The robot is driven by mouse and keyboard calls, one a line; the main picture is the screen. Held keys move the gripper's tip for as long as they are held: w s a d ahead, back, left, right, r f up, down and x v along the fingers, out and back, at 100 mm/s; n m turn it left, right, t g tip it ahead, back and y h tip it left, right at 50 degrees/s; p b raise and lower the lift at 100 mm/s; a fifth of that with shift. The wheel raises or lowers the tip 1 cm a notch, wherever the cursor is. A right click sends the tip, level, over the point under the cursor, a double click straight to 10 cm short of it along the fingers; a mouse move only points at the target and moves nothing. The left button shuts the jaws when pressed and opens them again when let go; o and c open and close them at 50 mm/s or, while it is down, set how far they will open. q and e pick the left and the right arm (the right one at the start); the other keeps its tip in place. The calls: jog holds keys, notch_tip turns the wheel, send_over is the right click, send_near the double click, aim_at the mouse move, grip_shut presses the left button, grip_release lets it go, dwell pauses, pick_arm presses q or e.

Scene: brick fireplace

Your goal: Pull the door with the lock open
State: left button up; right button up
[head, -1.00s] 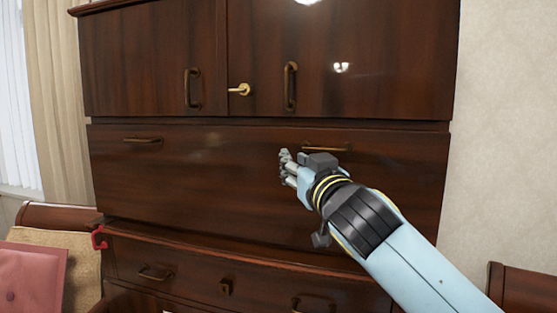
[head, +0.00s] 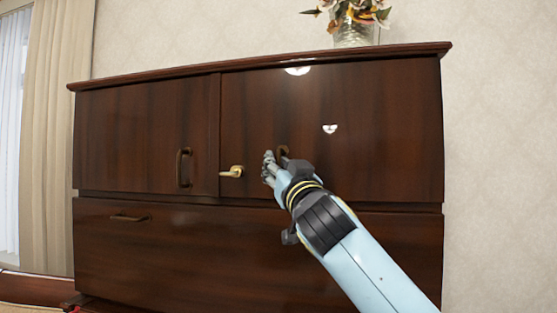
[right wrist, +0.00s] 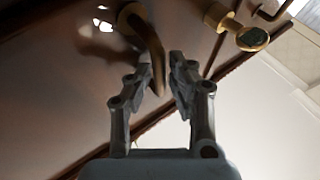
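The upper right door (head: 385,130) of the dark wooden cabinet carries a brass lock (head: 232,171) by its left edge and appears closed. Its upright bronze handle (head: 284,151) is mostly hidden behind my right gripper (head: 268,168). In the right wrist view, the handle (right wrist: 150,45) reaches down between the two fingers of my right gripper (right wrist: 161,72), close to the left finger. The fingers are apart, and a gap shows beside the handle. The lock also shows in the right wrist view (right wrist: 247,37). My left gripper is out of view.
The upper left door (head: 130,140) has its own handle (head: 183,168). A wide drawer front (head: 150,255) with a handle (head: 130,217) lies below. A glass vase with flowers (head: 354,33) stands on the cabinet top. A curtain (head: 60,130) hangs at the left.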

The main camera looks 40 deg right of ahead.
jog(key=shift+w, duration=0.1)
grip_shut()
dwell(0.3)
jog(key=shift+a, duration=0.1)
